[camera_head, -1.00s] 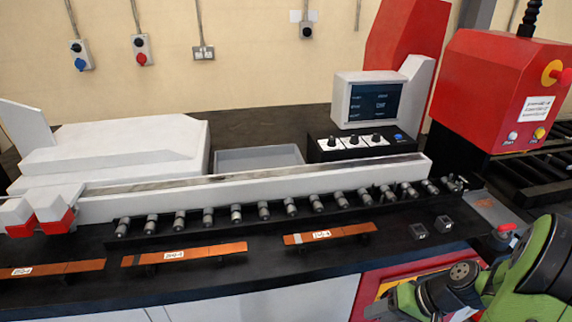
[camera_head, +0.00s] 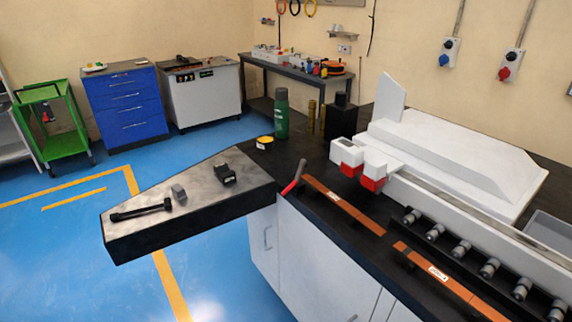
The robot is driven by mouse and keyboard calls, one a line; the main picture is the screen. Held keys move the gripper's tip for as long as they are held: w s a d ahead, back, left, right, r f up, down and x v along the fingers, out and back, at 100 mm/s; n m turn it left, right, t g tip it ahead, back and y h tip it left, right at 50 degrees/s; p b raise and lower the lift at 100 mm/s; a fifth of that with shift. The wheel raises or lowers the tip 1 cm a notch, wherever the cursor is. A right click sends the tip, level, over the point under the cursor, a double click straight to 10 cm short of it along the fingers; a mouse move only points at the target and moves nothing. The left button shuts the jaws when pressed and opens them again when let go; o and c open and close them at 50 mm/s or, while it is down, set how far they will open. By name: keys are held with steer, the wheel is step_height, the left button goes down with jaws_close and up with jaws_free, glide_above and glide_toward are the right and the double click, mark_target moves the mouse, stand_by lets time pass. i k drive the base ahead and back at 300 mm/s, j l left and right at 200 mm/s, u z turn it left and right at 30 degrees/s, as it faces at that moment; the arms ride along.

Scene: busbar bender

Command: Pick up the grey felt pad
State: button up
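A small grey piece (camera_head: 179,194) sits on the pale metal-topped extension at the left end of the bench. It may be the grey felt pad, but it is too small to tell for sure. A black bar-shaped tool (camera_head: 141,211) lies just left of and in front of it. A black block-like item (camera_head: 223,174) lies to its right, apart from it. My gripper is not in this view.
The extension top (camera_head: 190,218) has bare room around these items. A yellow-topped round item (camera_head: 264,142), a green bottle (camera_head: 281,114) and a red-handled tool (camera_head: 294,177) are on the dark bench. Copper bars (camera_head: 342,205) and a roller row (camera_head: 461,249) run right. Blue floor is open at left.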

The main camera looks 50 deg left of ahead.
mark_target(179, 194)
steer(key=u, duration=2.65)
steer(key=i+j+u, duration=0.15)
steer(key=i, duration=0.5)
steer(key=i+j+u, duration=0.2)
steer(key=i, duration=0.45)
steer(key=l, duration=0.1)
